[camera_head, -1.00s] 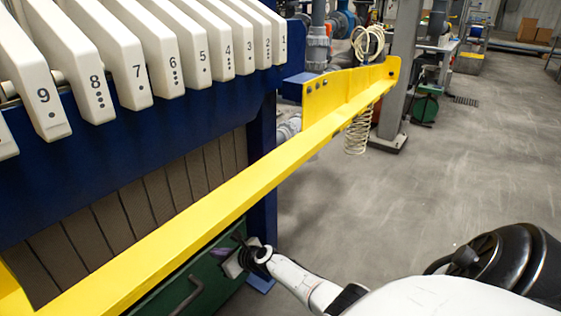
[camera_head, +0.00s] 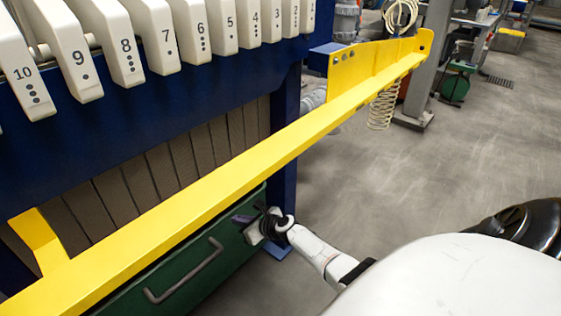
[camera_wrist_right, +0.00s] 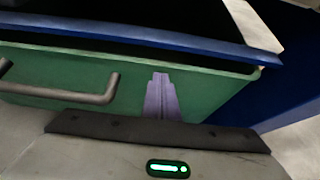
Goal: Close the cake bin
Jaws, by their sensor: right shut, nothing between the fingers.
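The cake bin (camera_head: 205,264) is a green box with a grey bar handle (camera_head: 187,278), low under the blue press frame at the lower left of the head view. In the right wrist view its green front (camera_wrist_right: 215,95) and part of the handle (camera_wrist_right: 75,94) show, with a dark gap above the front's upper edge. My right gripper (camera_head: 247,222) is shut and empty at the right end of the bin front, right of the handle. Its purple fingers (camera_wrist_right: 161,95) point at the green front; contact is hard to tell. My left gripper is not in view.
A yellow rail (camera_head: 215,190) runs diagonally above the bin and in front of the press. Blue framework (camera_head: 284,140) stands right of the bin, and numbered white plates (camera_head: 122,42) hang above. The grey floor (camera_head: 400,180) to the right is mostly clear.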

